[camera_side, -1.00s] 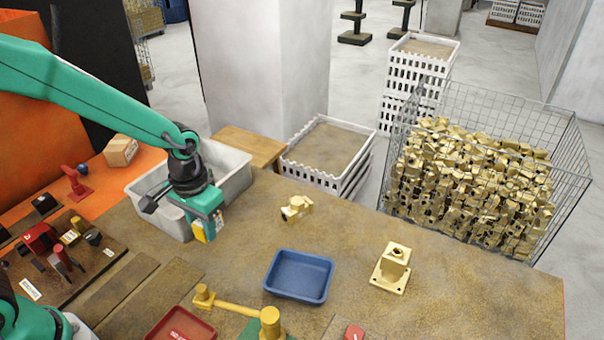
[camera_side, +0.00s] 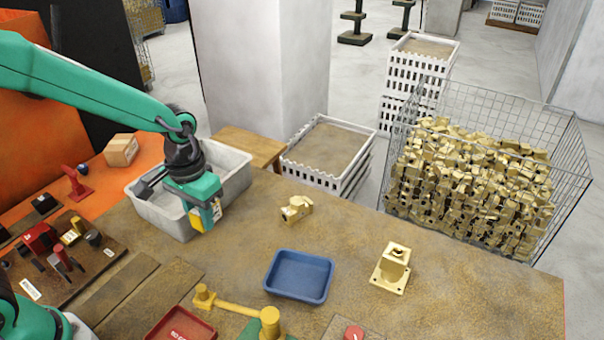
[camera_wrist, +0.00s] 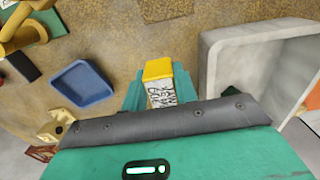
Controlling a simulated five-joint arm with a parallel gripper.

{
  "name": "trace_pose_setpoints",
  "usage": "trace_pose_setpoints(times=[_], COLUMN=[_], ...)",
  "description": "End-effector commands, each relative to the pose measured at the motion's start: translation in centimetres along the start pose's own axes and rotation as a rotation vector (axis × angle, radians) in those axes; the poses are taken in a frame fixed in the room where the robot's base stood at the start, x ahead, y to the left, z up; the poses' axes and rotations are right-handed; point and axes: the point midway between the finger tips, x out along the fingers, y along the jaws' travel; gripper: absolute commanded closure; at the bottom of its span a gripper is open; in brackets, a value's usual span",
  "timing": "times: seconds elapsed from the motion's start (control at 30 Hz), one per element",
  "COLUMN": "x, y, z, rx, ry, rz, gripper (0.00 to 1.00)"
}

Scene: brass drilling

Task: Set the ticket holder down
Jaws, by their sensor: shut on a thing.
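The ticket holder is a small yellow block with a white printed face. It is between the fingers of my gripper (camera_side: 206,216), which is shut on it. In the side view the holder (camera_side: 197,220) hangs at the front right of the grey tub, by its rim. Whether its bottom touches the bench is hard to tell. In the wrist view the yellow top and the lettered white face of the holder (camera_wrist: 158,72) show between the green fingers of my gripper (camera_wrist: 158,88).
The grey tub (camera_side: 236,178) stands close beside my gripper. A brass fitting (camera_side: 297,208), a blue tray (camera_side: 299,276) and an upright brass part (camera_side: 393,266) are on the bench. A red tray (camera_side: 180,326) lies in front. Bench between the tub and blue tray is clear.

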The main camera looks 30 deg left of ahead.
Motion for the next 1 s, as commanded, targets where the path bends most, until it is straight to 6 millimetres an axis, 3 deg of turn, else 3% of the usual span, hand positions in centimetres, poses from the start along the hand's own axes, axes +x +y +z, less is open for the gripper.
trace_pose_setpoints(times=[0.17, 0.37, 0.7, 1.0], x=[-0.1, -0.6, -1.5, -1.9], y=[0.8, 3.0, 9.6, 16.3], z=[-0.8, -3.0, -7.7, -10.5], rx=[0.016, 0.059, 0.169, 0.269], ry=[0.000, 0.001, 0.001, 0.001], rz=[0.000, 0.000, 0.000, 0.000], gripper=[0.98, 0.98, 0.98, 0.98])
